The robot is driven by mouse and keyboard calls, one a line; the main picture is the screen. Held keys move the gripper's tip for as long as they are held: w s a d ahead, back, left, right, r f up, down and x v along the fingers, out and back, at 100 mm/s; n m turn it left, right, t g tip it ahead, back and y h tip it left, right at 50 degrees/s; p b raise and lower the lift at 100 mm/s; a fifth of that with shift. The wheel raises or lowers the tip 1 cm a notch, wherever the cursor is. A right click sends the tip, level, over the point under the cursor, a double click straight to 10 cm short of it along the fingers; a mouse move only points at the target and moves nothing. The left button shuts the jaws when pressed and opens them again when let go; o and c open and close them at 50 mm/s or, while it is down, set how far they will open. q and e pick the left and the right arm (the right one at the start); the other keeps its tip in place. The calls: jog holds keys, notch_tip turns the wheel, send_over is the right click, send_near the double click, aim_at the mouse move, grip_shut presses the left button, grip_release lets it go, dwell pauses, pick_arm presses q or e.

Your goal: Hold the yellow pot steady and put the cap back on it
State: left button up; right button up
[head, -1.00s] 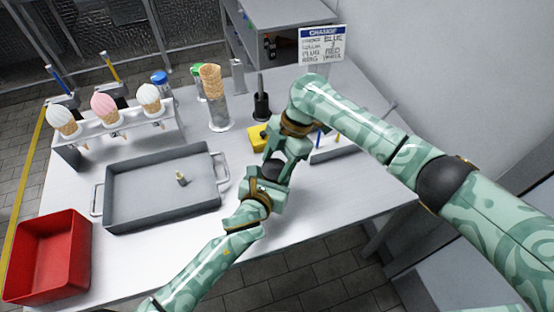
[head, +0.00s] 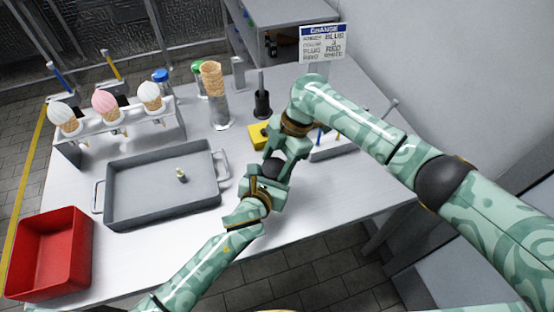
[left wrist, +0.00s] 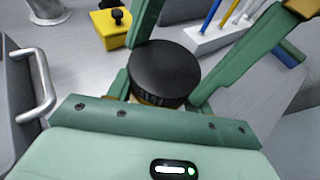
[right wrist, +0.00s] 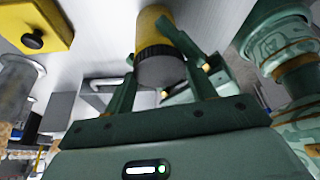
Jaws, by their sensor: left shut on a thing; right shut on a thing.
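The yellow pot (right wrist: 154,22) is between the two grippers; its yellow body shows in the right wrist view. The black cap (left wrist: 163,72), round with a ribbed rim, sits at the pot's end, in line with it. I cannot tell whether it is fully seated. My left gripper (head: 262,187) is shut on the pot, with its fingers just below the cap in the left wrist view. My right gripper (head: 278,160) comes from the other side and is shut on the cap (right wrist: 160,68). In the head view both grippers hide most of the pot.
A yellow block (head: 258,136) with a black knob lies just behind the grippers. A grey tray (head: 150,212) with a small piece in it lies to the left, and a red bin (head: 48,245) is at front left. A cone rack (head: 125,128) and glass holder (head: 221,112) stand behind.

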jog(key=shift+s+d+f, duration=0.1)
jog(key=shift+d+f, duration=0.1)
jog(key=shift+f, duration=0.2)
jog(key=shift+r, duration=0.4)
jog(key=shift+a+r, duration=0.2)
jog(key=shift+r, duration=0.35)
jog(key=shift+f, duration=0.6)
dwell(0.5)
